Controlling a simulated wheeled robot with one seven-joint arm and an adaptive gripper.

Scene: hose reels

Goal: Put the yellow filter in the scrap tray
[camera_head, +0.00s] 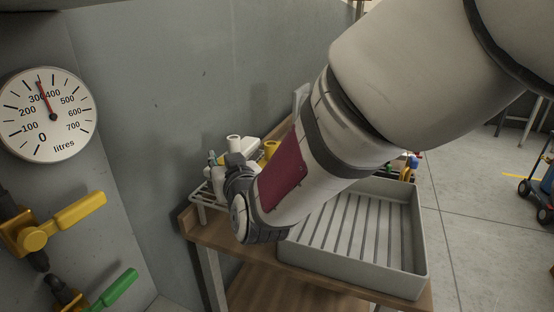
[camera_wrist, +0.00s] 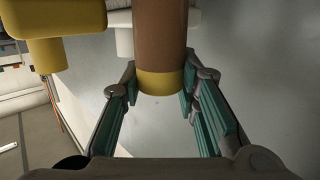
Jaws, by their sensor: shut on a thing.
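The yellow filter (camera_wrist: 160,82), a brown cylinder with a yellow end band, stands between the teal-padded fingers of my gripper (camera_wrist: 163,86) in the wrist view. My gripper is shut on it near the yellow end; its other end runs out of the frame. In the head view my gripper (camera_head: 240,178) is at the wire rack left of the tray, and the arm hides much of that area. The grey ribbed tray, which I take as the scrap tray (camera_head: 350,278), sits on the wooden bench to the right. Its visible floor is bare.
A yellow stepped part (camera_wrist: 48,52) stands left of the held filter, with a white one (camera_wrist: 125,42) behind it. The rack (camera_head: 203,200) holds several white and yellow parts by the grey wall. A gauge (camera_head: 47,115) and yellow and green valve handles are at left.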

